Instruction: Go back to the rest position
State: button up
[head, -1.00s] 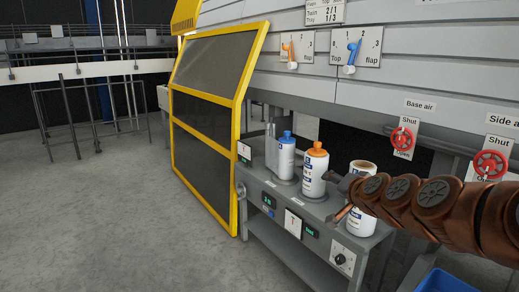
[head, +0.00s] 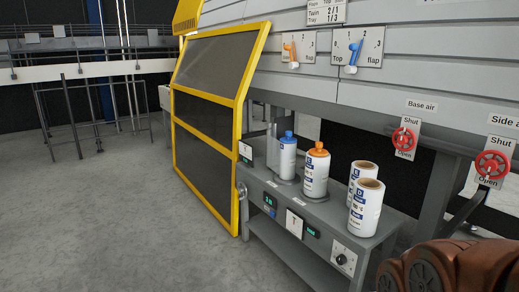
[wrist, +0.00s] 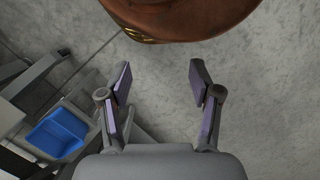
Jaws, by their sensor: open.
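My gripper (wrist: 160,85) is open in the wrist view, with nothing between its two fingers. Grey floor lies behind the fingers, and a brown link of my own arm crosses the top of that view. In the head view my arm shows only at the bottom right corner, and the gripper is out of that picture. The bench (head: 318,212) with the bottles stands to the left of my arm and apart from it.
On the bench stand a blue-capped bottle (head: 287,158), an orange-capped bottle (head: 316,172) and two white containers (head: 367,208) (head: 361,172). Red valve handles (head: 492,165) (head: 403,139) are on the right. A blue bin (wrist: 57,133) sits low at left in the wrist view. Floor at left is clear.

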jog(key=s+p+v, duration=0.2)
jog(key=p+v, duration=0.6)
jog(key=v, duration=0.1)
jog(key=s+r+p+v, duration=0.1)
jog(key=s+p+v, duration=0.1)
jog(key=p+v, duration=0.6)
jog(key=shift+s+r+t+p, duration=0.3)
jog(key=shift+r+t+p, duration=0.05)
jog(key=shift+t+p, duration=0.05)
jog(key=shift+d+f, duration=0.1)
